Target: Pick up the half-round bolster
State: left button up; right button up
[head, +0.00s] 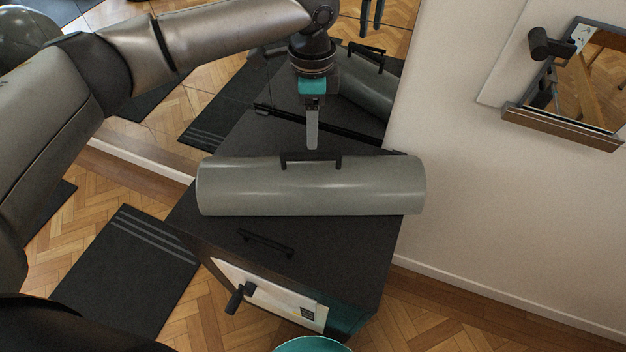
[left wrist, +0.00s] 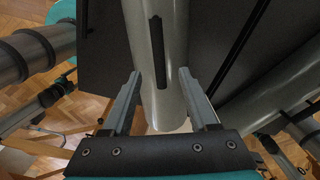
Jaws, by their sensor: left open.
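The half-round bolster (head: 245,188) is a long grey-green piece with a rounded top, lying across the black top of a cabinet (head: 345,245). A black bar handle (head: 311,156) sits on its upper side. My left gripper (head: 312,146) points down just beyond the handle in the head view, open and empty. In the left wrist view the bolster (left wrist: 170,105) runs lengthwise between the two spread fingers of the left gripper (left wrist: 159,74), with its handle (left wrist: 157,52) ahead. I cannot tell how far the fingertips are above it. My right gripper is not in view.
A mirror behind the cabinet reflects the bolster and floor. Another black handle (head: 265,242) lies on the cabinet top's near part. A wall with a framed mirror (head: 585,80) stands right. A dark mat (head: 125,270) lies left; a teal round object (head: 312,345) is at the bottom.

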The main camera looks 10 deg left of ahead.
aim_at(311, 153)
pick_arm(q)
notch_tip(311, 153, down, 3)
jog(key=shift+d, duration=0.1)
jog(key=shift+f+b, duration=0.35)
jog(key=shift+f, duration=0.1)
jog(key=f, duration=0.2)
jog(key=f+b, duration=0.1)
jog(key=f, duration=0.2)
jog(key=shift+s+a, duration=0.1)
jog(key=shift+a, duration=0.1)
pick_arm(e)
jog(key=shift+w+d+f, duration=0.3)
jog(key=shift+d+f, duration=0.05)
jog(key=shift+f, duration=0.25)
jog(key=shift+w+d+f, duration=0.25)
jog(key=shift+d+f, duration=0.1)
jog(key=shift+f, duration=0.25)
pick_arm(q)
jog(key=shift+c, duration=0.2)
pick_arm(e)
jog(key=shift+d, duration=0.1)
pick_arm(q)
jog(key=c, duration=0.9)
grip_shut()
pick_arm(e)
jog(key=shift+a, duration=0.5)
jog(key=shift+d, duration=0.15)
